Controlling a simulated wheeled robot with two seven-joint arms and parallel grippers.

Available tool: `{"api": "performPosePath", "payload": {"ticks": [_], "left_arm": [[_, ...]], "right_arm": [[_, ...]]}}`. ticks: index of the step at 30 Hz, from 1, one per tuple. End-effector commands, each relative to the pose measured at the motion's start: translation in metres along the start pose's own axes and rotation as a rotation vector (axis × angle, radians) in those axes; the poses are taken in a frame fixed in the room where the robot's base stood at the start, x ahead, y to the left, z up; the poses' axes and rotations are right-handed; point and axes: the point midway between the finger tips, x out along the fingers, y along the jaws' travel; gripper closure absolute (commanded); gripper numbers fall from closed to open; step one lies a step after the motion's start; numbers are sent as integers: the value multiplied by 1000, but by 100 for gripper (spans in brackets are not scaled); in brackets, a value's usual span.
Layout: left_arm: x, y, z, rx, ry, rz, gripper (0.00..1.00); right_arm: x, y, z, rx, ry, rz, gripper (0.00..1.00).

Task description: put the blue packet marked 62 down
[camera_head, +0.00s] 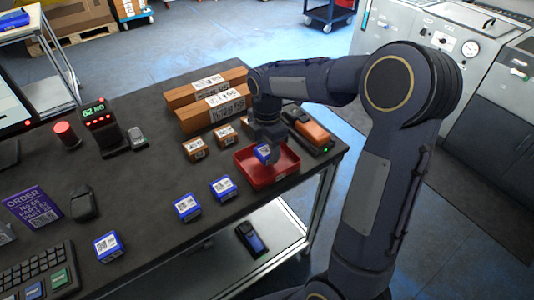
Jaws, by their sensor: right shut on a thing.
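My right gripper (266,146) points down over the red tray (272,181) near the table's right end. It is shut on a blue packet with a white label (263,153), which is in or just above the tray; I cannot tell if it touches the tray floor. The number on its label is too small to read. A small display (97,111) at the left shows green text that looks like "62 NO". My left gripper is not in view.
Other blue packets (223,188) (187,207) (108,247) lie on the dark table. Small orange boxes (195,149) and long brown boxes (210,97) are behind. An orange and black device (313,134) lies right of the tray. A keyboard (38,275) is front left.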

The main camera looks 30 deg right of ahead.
Motion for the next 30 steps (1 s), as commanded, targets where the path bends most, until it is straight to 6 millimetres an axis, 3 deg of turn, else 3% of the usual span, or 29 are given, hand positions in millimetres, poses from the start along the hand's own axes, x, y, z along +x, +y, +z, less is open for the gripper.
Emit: {"api": "performPosePath", "payload": {"ticks": [5, 17, 18, 22, 23, 30], "left_arm": [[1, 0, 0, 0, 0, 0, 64], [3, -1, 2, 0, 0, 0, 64], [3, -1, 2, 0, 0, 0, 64], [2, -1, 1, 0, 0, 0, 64], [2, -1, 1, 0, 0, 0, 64], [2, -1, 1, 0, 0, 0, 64]], "right_arm": [[25, -2, -1, -1, 1, -4, 76], [31, -1, -1, 0, 1, -2, 76], [31, -1, -1, 0, 1, -2, 48], [30, -1, -1, -1, 1, -2, 31], [30, -1, -1, -1, 1, -2, 28], [30, -1, -2, -1, 1, -2, 28]]}}
